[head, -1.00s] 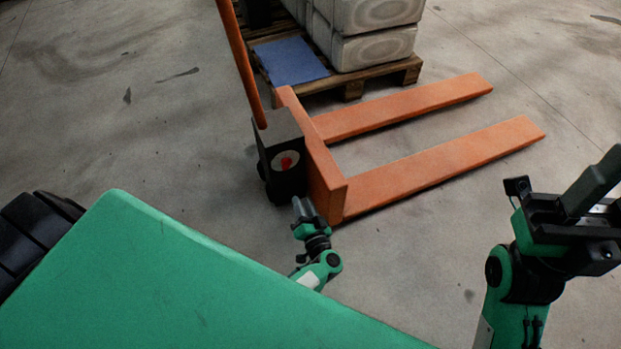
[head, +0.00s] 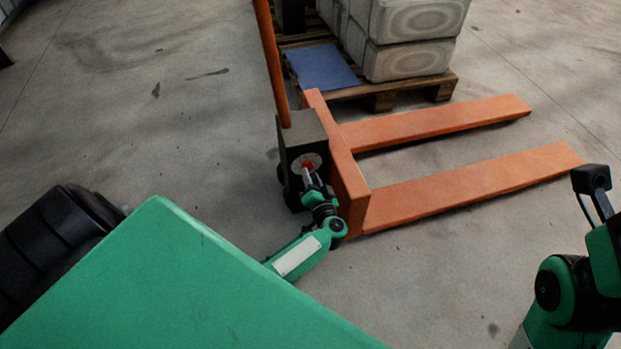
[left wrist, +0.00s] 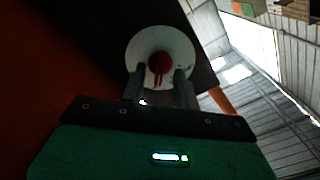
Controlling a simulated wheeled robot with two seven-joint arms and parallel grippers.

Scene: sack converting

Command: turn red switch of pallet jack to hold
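The orange pallet jack (head: 349,190) stands on the floor with its dark box (head: 300,135) at the handle's foot. The red switch (head: 308,165) sits on a pale round plate on that box. In the left wrist view the red switch (left wrist: 160,63) is on the white plate (left wrist: 147,40), with a red pointer toward the gripper. My left gripper (head: 309,179) is right at the switch. In the wrist view its two fingers stand apart, with the switch's lower part between or just ahead of them; contact cannot be told. My right arm shows at the right edge, its fingers out of frame.
A wooden pallet (head: 380,92) with pale sacks (head: 415,60) and a blue sheet (head: 322,67) stands behind the jack. The jack's forks (head: 470,185) reach right. Open concrete floor (head: 180,130) lies to the left.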

